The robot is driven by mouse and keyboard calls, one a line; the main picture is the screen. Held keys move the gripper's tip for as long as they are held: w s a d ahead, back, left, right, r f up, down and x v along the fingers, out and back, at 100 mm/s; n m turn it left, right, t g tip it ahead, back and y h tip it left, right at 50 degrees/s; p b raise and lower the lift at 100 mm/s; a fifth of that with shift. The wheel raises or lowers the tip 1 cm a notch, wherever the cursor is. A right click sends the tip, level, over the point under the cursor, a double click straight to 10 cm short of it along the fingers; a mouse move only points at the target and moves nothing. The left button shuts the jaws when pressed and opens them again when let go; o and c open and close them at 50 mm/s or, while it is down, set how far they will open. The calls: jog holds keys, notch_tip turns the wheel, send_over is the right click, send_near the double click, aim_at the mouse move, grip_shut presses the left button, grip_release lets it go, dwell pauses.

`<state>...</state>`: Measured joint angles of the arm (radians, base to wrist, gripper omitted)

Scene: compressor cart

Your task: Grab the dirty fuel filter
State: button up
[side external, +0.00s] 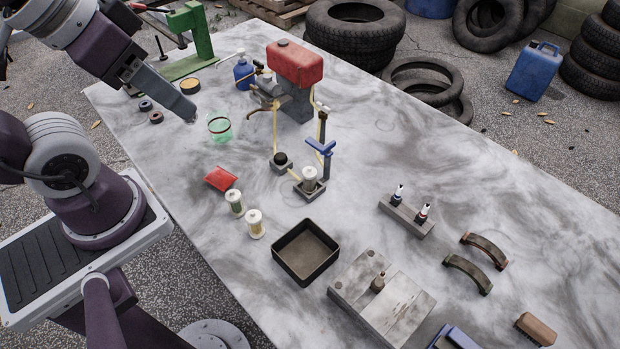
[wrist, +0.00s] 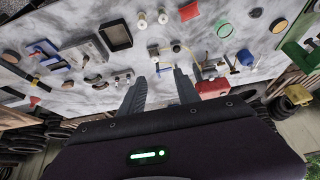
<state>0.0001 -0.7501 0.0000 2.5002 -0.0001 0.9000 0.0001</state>
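My gripper (side external: 188,112) is raised at the table's left end, near a clear green cup. In the wrist view its two fingers (wrist: 160,74) are apart with nothing between them. A pale cylindrical filter (side external: 310,178) sits upright in a square holder by a blue-handled clamp, with yellow hose nearby. Two loose pale filters, one with a green band (side external: 235,202) and one yellowish (side external: 255,223), stand near the front edge; both show in the wrist view (wrist: 142,20) (wrist: 163,17). I cannot tell for certain which filter is the dirty one.
A red fuel tank (side external: 296,64) stands behind the holder. A red packet (side external: 221,179), a green cup (side external: 219,127) and a black tray (side external: 305,251) lie around the filters. A green press (side external: 192,40) stands at the back left.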

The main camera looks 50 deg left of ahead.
jog(key=n+g+h, duration=0.4)
jog(key=n+h, duration=0.9)
jog(key=n, duration=0.3)
send_over(310, 174)
jog(key=s+a, duration=0.2)
jog(key=s, duration=0.2)
notch_tip(310, 174, down, 17)
jog(key=a+f+n+t, duration=0.1)
jog(key=f+n, duration=0.1)
jog(key=f, duration=0.1)
jog(key=w+a+f+n+t, duration=0.1)
jog(key=a+f+n, duration=0.1)
jog(key=f, duration=0.1)
jog(key=w+a+f+n+t, duration=0.1)
jog(key=f+n+t, duration=0.1)
jog(key=f, duration=0.1)
jog(key=shift+w+a+f+n+y, duration=0.1)
jog(key=shift+a+f+n+y, duration=0.2)
jog(key=shift+a+f, duration=0.1)
jog(key=shift+n, duration=0.3)
jog(key=x, duration=0.7)
jog(key=shift+a+f, duration=0.1)
jog(key=shift+f, duration=0.15)
grip_shut()
